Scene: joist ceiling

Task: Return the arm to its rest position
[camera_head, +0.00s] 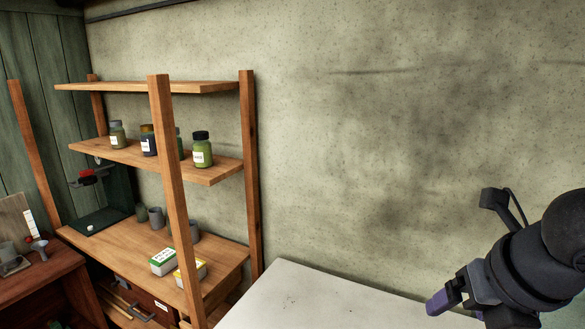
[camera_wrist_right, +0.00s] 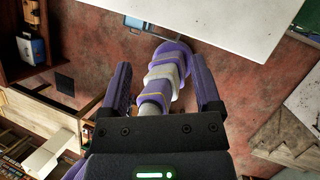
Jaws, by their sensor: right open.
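My right gripper (camera_head: 446,297) is at the lower right in the head view, raised in front of the bare wall beside the white tabletop (camera_head: 310,301). In the right wrist view the two dark fingers of the right gripper (camera_wrist_right: 163,85) stand wide apart. A purple and grey jointed part, which looks like my own body, shows beyond and between them; no object is seen held. The white tabletop also shows in the wrist view (camera_wrist_right: 225,25). My left gripper is not in view.
A wooden shelf unit (camera_head: 158,150) stands at the left with several jars, grey cups, and a green-and-white box (camera_head: 163,262). A brown desk (camera_head: 45,278) is at the far left. The visible part of the white tabletop is bare. The reddish floor (camera_wrist_right: 225,85) shows below.

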